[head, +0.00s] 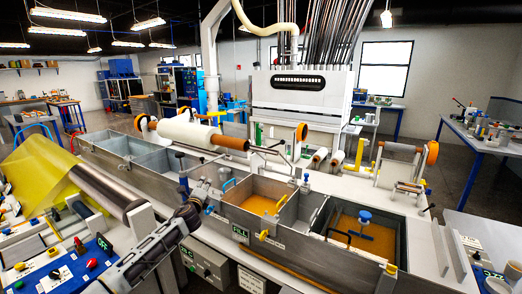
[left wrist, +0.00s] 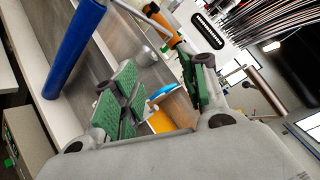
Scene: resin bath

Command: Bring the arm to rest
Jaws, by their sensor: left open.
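My left arm reaches in from the bottom left of the head view. Its gripper (head: 198,192) is over the near wall of the long grey bath, left of the orange resin compartments. In the left wrist view the gripper (left wrist: 160,82) is open, its green-padded fingers spread apart with nothing held between them. Through the gap show a light blue handle and an orange patch of resin, both beyond the fingers. My right gripper is not in view.
A blue upright handle (head: 183,174) stands close by my gripper; a large blue cylinder (left wrist: 75,48) is in the left wrist view. The grey bath (head: 225,226) holds orange resin (head: 262,205). A control panel (head: 70,268) and a yellow sheet (head: 45,172) lie left.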

